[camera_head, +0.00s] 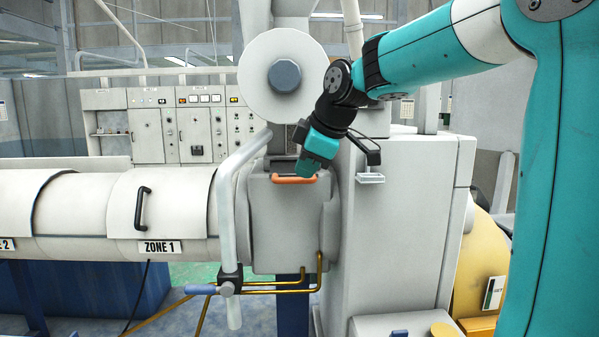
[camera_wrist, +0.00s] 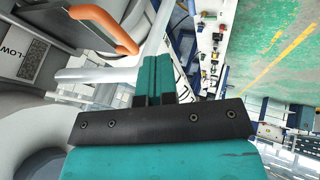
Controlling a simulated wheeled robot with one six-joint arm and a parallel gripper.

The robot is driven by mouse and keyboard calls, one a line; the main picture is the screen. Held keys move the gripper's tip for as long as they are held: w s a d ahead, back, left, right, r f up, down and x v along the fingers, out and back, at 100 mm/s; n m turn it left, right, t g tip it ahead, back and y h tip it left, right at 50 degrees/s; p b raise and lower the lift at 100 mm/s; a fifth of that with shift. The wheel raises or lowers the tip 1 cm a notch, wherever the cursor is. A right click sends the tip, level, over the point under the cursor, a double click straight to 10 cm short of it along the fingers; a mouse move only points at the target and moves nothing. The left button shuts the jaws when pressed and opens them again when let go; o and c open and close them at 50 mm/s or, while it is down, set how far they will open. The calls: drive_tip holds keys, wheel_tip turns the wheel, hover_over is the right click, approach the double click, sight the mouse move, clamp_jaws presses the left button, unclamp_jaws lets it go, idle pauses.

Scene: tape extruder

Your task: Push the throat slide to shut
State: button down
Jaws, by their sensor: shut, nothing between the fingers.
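The throat slide's orange handle (camera_head: 294,179) shows on the upper front of the grey throat block (camera_head: 285,225), below the large white round flange. The slide's plate itself is hard to make out, so I cannot tell how far it stands open. My gripper (camera_head: 306,170) is shut and empty, pointing down at the right end of the handle. In the wrist view the closed teal fingers (camera_wrist: 153,75) are side by side, and the orange handle (camera_wrist: 108,24) lies up and left of them, with a visible gap. Whether they touch anything is not clear.
A bent pale pipe (camera_head: 228,185) stands left of the block. The ZONE 1 barrel cover (camera_head: 180,205) with a black handle lies further left. A small bracket (camera_head: 370,178) and a grey cabinet (camera_head: 405,225) are close on the right. Brass pipes run below the block.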

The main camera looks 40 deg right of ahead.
drive_tip(key=w+d+f+p, duration=0.2)
drive_tip(key=w+f, duration=0.1)
drive_tip(key=w, duration=0.2)
drive_tip(key=shift+f+p, duration=0.15)
drive_tip(key=shift+p, duration=0.15)
drive_tip(key=w+d+p, duration=0.1)
drive_tip(key=w, duration=0.1)
drive_tip(key=w+d+p, duration=0.1)
drive_tip(key=w+d, duration=0.1)
drive_tip(key=w, duration=0.1)
drive_tip(key=w+d+p, duration=0.1)
drive_tip(key=w+d, duration=0.1)
drive_tip(key=w, duration=0.1)
drive_tip(key=shift+d, duration=0.25)
drive_tip(key=shift+r, duration=0.2)
